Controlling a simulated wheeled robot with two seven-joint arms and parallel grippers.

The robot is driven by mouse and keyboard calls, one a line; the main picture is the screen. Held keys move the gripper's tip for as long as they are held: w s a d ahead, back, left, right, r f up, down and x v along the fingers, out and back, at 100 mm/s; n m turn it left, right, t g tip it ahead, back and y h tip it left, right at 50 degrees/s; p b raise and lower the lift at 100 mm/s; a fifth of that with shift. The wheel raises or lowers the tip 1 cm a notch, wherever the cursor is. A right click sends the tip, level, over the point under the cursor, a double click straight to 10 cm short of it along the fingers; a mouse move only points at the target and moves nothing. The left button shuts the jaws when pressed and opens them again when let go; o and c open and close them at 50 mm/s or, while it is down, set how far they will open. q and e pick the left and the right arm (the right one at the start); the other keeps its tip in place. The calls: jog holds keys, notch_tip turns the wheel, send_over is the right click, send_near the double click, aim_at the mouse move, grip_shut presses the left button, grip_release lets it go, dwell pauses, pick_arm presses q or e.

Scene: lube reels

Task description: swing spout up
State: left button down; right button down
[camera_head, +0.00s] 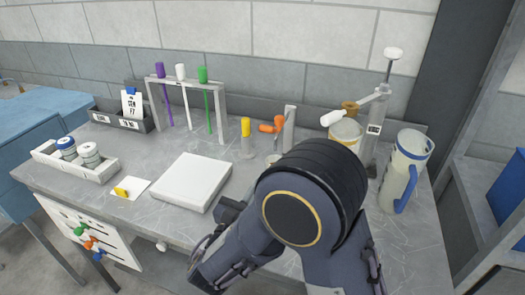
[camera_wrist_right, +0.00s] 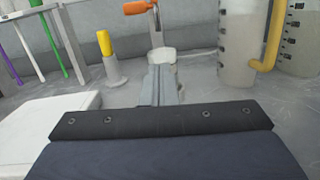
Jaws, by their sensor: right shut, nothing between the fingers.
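A pump (camera_head: 375,125) with a white knob on its rod stands at the back right. A brass-coloured piece and a white-ended arm (camera_head: 332,117) reach left from it, over a pale container (camera_head: 345,133). An orange handle (camera_head: 270,127) sits on a grey post (camera_head: 289,125); it also shows in the right wrist view (camera_wrist_right: 140,7). I cannot tell for sure which part is the spout. My right gripper (camera_wrist_right: 160,85) is shut and empty, pointing toward a small white cup (camera_wrist_right: 161,58) below the post. In the head view my arm hides its fingers. My left gripper is not in view.
A jug (camera_head: 405,165) with a blue handle stands at the right. A white slab (camera_head: 194,181) lies left of my arm. A rack (camera_head: 188,105) with purple, white and green handles and a yellow-topped peg (camera_head: 246,128) stand behind. A tray (camera_head: 75,166) holds two jars.

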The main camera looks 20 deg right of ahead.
jog(key=shift+w+a+n+t+y, duration=0.15)
jog(key=shift+a+n+t+y, duration=0.15)
jog(key=shift+a+n+t, duration=0.7)
jog(key=shift+a+m+g, duration=0.2)
jog(key=shift+m+g, duration=0.1)
jog(key=shift+d, duration=0.1)
jog(key=r+p+x, duration=0.2)
jog(key=p+x, duration=0.1)
jog(key=x, duration=0.9)
jog(key=shift+r, duration=0.35)
jog(key=shift+w, duration=0.15)
